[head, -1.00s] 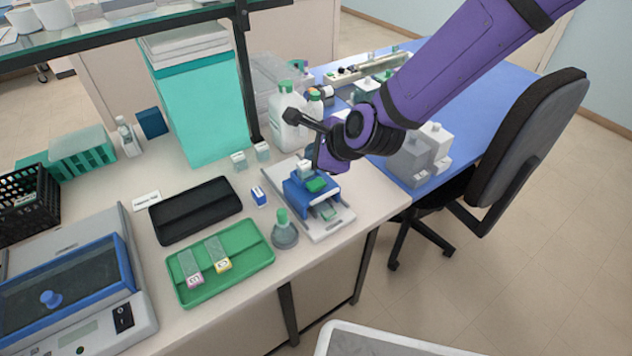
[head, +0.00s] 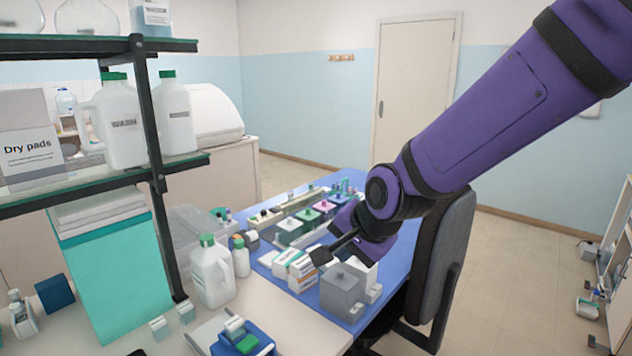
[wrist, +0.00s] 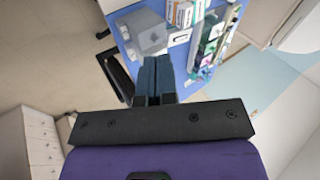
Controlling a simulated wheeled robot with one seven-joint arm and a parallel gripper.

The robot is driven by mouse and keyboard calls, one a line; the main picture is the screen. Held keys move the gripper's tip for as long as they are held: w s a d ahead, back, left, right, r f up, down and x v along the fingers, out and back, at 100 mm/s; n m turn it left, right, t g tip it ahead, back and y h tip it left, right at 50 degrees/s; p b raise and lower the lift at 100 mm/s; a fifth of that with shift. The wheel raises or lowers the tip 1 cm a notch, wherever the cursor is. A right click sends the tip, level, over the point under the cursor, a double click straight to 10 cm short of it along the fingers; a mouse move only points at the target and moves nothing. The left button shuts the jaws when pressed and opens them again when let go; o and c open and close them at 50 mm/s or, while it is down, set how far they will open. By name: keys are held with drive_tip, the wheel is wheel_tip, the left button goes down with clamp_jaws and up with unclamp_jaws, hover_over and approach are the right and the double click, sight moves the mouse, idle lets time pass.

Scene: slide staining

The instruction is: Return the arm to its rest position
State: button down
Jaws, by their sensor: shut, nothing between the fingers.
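My arm reaches in from the upper right of the head view, with its purple wrist bent over the blue desk. My gripper (wrist: 157,64) shows in the wrist view with its two dark fingers together and nothing between them.
The blue desk (head: 336,308) holds a grey block (head: 342,288), white boxes (head: 302,270) and a row of staining jars. A dark chair (head: 445,255) stands close behind my arm. A glass shelf with bottles (head: 176,115) rises at left. A blue device (head: 245,340) sits on the pale bench. Open floor lies right.

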drive_tip(key=s+d+r+n+h, duration=0.1)
drive_tip(key=s+d+r+n, duration=0.2)
drive_tip(key=d, duration=0.4)
drive_tip(key=s+d+r+n+h, duration=0.1)
drive_tip(key=s+d+r+h, duration=0.15)
drive_tip(key=d+r, duration=0.35)
drive_tip(key=s+d+r+n, duration=0.2)
drive_tip(key=s+d+n, duration=0.1)
drive_tip(key=s+d, duration=0.9)
drive_tip(key=shift+s+r, duration=0.4)
drive_tip(key=shift+s, duration=0.8)
